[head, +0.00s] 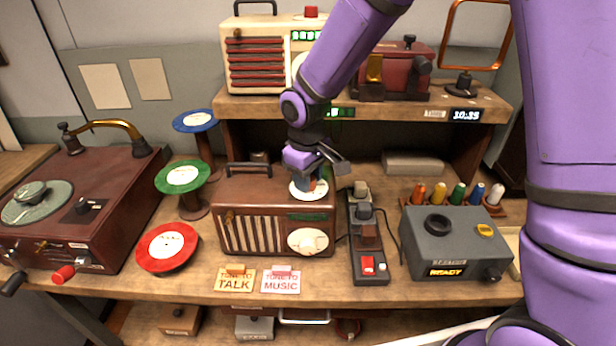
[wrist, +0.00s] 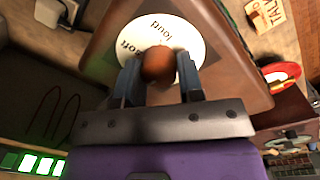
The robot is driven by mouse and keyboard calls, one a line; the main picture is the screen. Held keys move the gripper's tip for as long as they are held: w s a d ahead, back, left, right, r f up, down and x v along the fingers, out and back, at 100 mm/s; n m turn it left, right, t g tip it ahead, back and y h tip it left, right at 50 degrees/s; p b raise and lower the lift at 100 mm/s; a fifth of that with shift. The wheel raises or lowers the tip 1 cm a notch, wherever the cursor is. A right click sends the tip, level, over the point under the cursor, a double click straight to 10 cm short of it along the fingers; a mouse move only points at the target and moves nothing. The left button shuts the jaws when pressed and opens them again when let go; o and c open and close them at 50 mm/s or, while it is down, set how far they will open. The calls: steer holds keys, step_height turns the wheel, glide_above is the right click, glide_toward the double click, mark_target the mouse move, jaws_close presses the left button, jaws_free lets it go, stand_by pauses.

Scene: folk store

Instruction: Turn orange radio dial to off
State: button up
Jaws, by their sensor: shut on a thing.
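The orange dial (wrist: 158,62) is a round knob on a white disc (wrist: 168,32) in the wrist view. The disc carries the words "loud" and "off", upside down in that view. The disc lies on top of the brown radio (head: 232,192), with part of it (head: 296,193) visible under my gripper in the head view. My gripper (head: 308,182) points down onto the radio's top right. It is shut on the orange dial, with a dark finger on each side. The fingers mostly hide the dial in the head view, and I cannot read its setting.
A shelf (head: 400,103) with a cream radio (head: 258,60) and a red device (head: 400,68) stands behind and above. A switch strip (head: 369,250) and a grey box (head: 450,240) are to the right. Colored discs and a record player (head: 110,185) are to the left.

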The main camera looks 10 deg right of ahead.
steer(key=shift+n, duration=0.4)
steer(key=o, duration=0.9)
steer(key=r, duration=1)
steer(key=shift+s+a+r, duration=0.2)
steer(key=shift+r, duration=0.2)
